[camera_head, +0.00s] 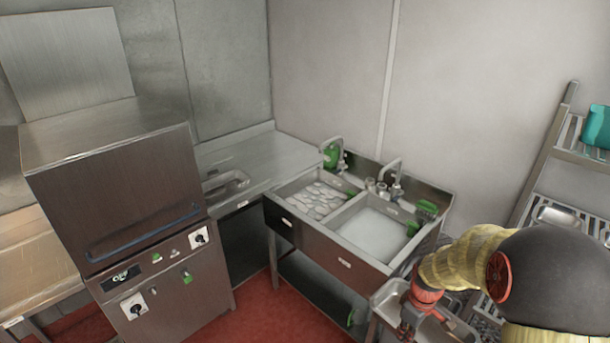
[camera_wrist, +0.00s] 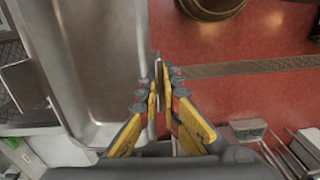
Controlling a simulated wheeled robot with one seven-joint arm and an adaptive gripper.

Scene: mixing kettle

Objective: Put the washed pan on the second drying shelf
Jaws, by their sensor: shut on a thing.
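A steel rectangular pan (camera_head: 388,296) is at the lower right of the head view, beside the sink unit. It fills the left of the wrist view (camera_wrist: 95,50), and I look into its empty inside. My gripper (camera_head: 418,312) is shut on the pan's right rim, which stands between the yellow fingers in the wrist view (camera_wrist: 160,90). The drying rack (camera_head: 550,140) stands at the right of the head view with slatted shelves one above another. My dark arm joint hides much of its lower part.
A teal container (camera_head: 597,126) stands on the rack's upper shelf, and a metal pan (camera_head: 557,215) lies on a shelf below. A two-basin sink (camera_head: 350,220) is at the centre. A steel dishwashing machine (camera_head: 120,200) stands at left. Red floor (camera_head: 270,310) shows between them.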

